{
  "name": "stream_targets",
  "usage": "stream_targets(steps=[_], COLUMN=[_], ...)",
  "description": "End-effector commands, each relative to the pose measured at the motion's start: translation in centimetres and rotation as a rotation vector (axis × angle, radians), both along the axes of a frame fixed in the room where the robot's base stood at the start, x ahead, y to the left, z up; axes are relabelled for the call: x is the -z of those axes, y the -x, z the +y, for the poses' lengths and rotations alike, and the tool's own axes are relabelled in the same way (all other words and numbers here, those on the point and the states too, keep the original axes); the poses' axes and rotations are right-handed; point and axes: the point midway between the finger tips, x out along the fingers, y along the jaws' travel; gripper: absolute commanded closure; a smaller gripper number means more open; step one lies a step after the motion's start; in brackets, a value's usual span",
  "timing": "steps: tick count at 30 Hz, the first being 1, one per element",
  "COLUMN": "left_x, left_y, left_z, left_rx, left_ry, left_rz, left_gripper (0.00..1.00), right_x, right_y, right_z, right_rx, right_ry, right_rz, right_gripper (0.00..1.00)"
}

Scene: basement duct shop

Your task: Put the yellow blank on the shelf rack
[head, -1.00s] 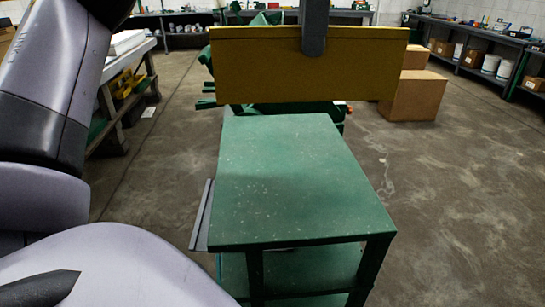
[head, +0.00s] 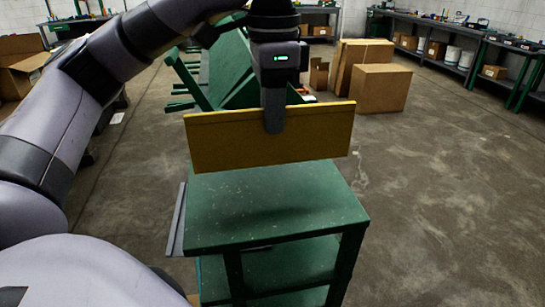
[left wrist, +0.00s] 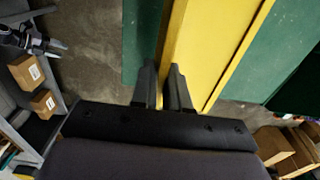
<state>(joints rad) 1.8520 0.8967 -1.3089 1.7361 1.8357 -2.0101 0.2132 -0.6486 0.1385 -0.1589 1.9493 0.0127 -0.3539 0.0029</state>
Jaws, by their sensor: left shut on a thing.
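The yellow blank (head: 225,142) is a wide flat panel, held upright with its broad face toward me in the head view. My left gripper (head: 273,125) is shut on the middle of its top edge. In the left wrist view the gripper's fingers (left wrist: 164,85) pinch the yellow blank (left wrist: 212,45), with green surfaces beyond it. A green stand (head: 272,205) with a flat top and lower shelves, which looks like the shelf rack, stands in front of me. The blank hides its far edge; I cannot tell whether they touch. My right gripper is out of view.
A green slanted frame (head: 215,70) stands behind the blank. Cardboard boxes (head: 381,88) sit on the floor beyond it. A grey strip (head: 177,220) is along the stand's left side. Workbenches line the walls. The floor to the right is open.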

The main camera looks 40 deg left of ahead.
Motion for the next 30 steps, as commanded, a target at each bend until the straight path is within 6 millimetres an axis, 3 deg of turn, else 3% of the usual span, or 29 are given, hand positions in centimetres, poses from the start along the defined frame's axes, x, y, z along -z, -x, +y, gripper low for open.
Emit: stream_targets(steps=[21, 30], left_x=[8.1, 8.4], left_y=[0.0, 0.0], left_z=[0.0, 0.0], left_rx=[-0.001, 0.0], left_ry=[-0.001, 0.0], left_rz=[-0.001, -0.001], left_gripper=[1.0, 1.0], right_x=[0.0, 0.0], right_y=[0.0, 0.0], right_z=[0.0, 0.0], right_rx=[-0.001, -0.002], right_ry=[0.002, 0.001], right_rz=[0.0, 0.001], right_gripper=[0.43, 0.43])
